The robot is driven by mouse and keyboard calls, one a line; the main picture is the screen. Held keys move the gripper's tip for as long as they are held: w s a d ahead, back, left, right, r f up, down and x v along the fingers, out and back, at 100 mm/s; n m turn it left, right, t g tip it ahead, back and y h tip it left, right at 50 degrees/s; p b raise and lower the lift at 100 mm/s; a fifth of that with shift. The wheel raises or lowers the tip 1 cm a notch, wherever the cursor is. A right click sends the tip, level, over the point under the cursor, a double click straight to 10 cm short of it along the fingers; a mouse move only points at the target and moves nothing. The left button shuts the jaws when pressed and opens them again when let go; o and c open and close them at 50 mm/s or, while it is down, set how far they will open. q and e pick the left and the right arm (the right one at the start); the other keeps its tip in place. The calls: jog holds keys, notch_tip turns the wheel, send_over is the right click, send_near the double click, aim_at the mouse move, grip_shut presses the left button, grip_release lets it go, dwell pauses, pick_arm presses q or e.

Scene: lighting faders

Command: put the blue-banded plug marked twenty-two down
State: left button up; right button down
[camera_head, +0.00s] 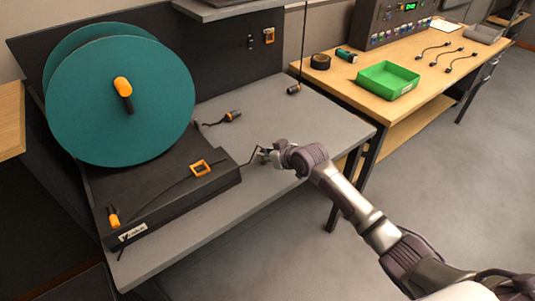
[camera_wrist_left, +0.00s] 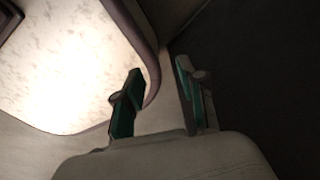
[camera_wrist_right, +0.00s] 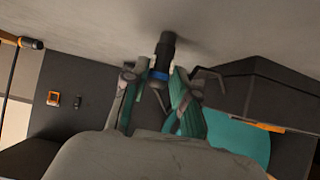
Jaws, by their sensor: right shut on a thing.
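A dark cylindrical plug with a blue band (camera_wrist_right: 164,50) is between the fingers of my right gripper (camera_wrist_right: 158,84) in the right wrist view. The gripper is shut on it. In the head view my right gripper (camera_head: 268,155) is over the grey bench (camera_head: 220,211), just right of the black reel base. The plug is mostly hidden there, and I cannot tell whether it touches the bench. Its number cannot be read. My left gripper (camera_wrist_left: 157,92) shows only in the left wrist view, with its fingers apart and nothing between them.
A teal reel (camera_head: 150,100) stands left on its black base (camera_head: 160,202). Another dark plug (camera_head: 233,115) lies on the bench behind my right gripper. A plug (camera_head: 293,89) is on a hanging cord. A green tray (camera_head: 388,80) is on the wooden table.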

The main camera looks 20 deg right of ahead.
jog(key=shift+f, duration=0.2)
jog(key=c, duration=0.9)
grip_release()
jog(key=shift+r, duration=0.15)
jog(key=shift+r, duration=0.35)
jog(key=v, duration=1.2)
jog(key=shift+f+p, duration=0.1)
jog(key=shift+p, duration=0.2)
